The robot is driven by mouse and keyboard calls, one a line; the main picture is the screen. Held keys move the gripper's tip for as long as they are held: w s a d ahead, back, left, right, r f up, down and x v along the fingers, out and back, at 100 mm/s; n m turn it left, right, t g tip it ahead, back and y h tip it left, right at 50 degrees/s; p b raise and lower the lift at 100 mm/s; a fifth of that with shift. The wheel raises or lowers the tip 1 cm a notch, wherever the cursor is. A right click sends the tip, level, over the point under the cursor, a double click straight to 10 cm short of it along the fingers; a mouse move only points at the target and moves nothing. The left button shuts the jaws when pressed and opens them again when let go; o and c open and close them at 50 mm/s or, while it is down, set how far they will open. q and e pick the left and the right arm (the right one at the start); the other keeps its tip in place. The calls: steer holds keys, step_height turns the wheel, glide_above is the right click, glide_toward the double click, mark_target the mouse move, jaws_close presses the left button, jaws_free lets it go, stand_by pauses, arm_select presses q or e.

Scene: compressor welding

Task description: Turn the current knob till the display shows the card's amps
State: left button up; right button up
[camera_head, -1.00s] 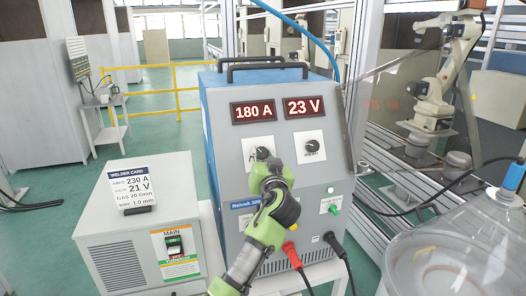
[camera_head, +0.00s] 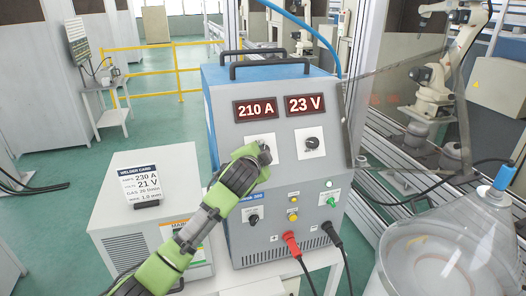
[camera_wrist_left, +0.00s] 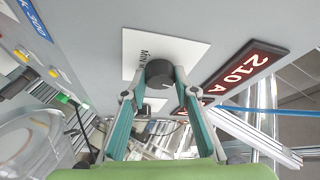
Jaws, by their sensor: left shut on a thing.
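The welding machine (camera_head: 290,180) stands in the middle with two red displays. The left display (camera_head: 256,110) reads 210 A and the right display (camera_head: 305,105) reads 23 V. The welder card (camera_head: 140,184) reads 230 A, 21 V and 1.0 mm. My left gripper (camera_head: 264,152) is at the current knob under the amps display and mostly hides it in the head view. In the left wrist view the dark round current knob (camera_wrist_left: 159,73) sits between the fingertips of the left gripper (camera_wrist_left: 160,88), which are shut on it. My right gripper is not in view.
The voltage knob (camera_head: 312,143) is just right of my gripper. Red and black cable plugs (camera_head: 291,239) are low on the machine's front. A grey box (camera_head: 150,220) bears the card. A clear round vessel (camera_head: 440,250) stands at the front right.

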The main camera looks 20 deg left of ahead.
arm_select(q)
steer(key=m, duration=0.1)
steer(key=m+g, duration=0.1)
steer(key=m, duration=0.2)
steer(key=shift+w+a+r+g+h, duration=0.1)
steer(key=shift+a+r+g+h, duration=0.15)
steer(key=shift+g+h, duration=0.15)
steer(key=shift+d+m+g, duration=0.1)
steer(key=shift+m+g, duration=0.5)
steer(key=shift+m, duration=0.6)
steer(key=o, duration=1.1)
steer(key=shift+w+f, duration=0.1)
steer(key=shift+f, duration=0.05)
steer(key=v, duration=1.2)
steer(key=shift+w, duration=0.1)
